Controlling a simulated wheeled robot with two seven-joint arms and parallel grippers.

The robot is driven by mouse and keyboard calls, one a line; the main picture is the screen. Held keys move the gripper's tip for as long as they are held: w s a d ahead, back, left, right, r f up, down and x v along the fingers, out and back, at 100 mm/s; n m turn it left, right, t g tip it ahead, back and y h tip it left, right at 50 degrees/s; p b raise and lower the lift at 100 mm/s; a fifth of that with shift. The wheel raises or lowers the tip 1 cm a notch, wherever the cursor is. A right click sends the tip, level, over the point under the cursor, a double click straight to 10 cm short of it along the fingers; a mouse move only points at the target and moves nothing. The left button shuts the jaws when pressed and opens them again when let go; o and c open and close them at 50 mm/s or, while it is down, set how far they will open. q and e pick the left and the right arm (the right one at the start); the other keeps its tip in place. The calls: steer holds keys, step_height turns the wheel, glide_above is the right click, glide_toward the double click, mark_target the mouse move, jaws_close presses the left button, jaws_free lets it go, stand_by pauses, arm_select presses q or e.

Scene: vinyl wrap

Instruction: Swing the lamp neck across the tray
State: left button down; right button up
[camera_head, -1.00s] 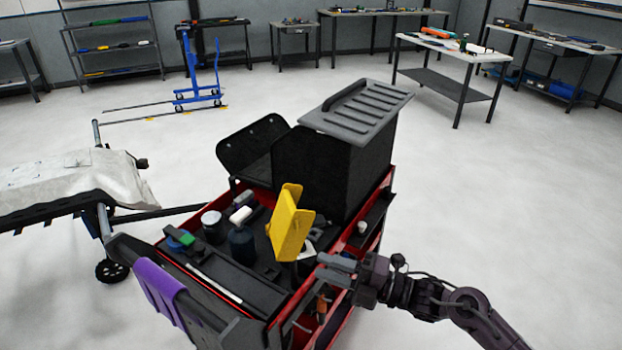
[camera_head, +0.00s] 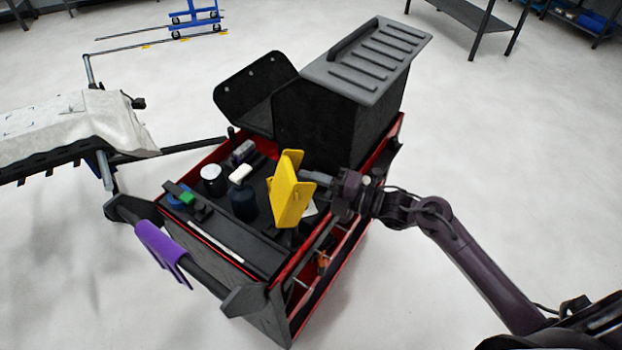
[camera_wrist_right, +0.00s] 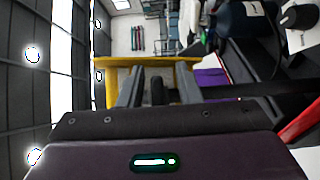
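The yellow lamp head (camera_head: 290,190) stands tilted above the black tray (camera_head: 268,228) on top of the red and black cart. Its neck is mostly hidden behind and below the head. My right gripper (camera_head: 312,178) comes in from the right, its fingers at the lamp head's right edge. In the right wrist view the yellow lamp head (camera_wrist_right: 150,62) spans just past the fingertips, and the two grey fingers (camera_wrist_right: 157,85) stand apart with a dark part between them. I cannot tell whether the fingers touch the lamp. My left gripper is not in view.
A black bin with a ribbed grey lid (camera_head: 370,50) rises behind the lamp. A dark bottle (camera_head: 243,203), a white-topped jar (camera_head: 212,180) and small items stand on the tray. A covered stretcher-like frame (camera_head: 75,125) stands left.

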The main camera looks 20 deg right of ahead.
steer(key=shift+s+a+r, duration=0.1)
steer(key=shift+s+a, duration=0.05)
jaws_close()
stand_by(0.4)
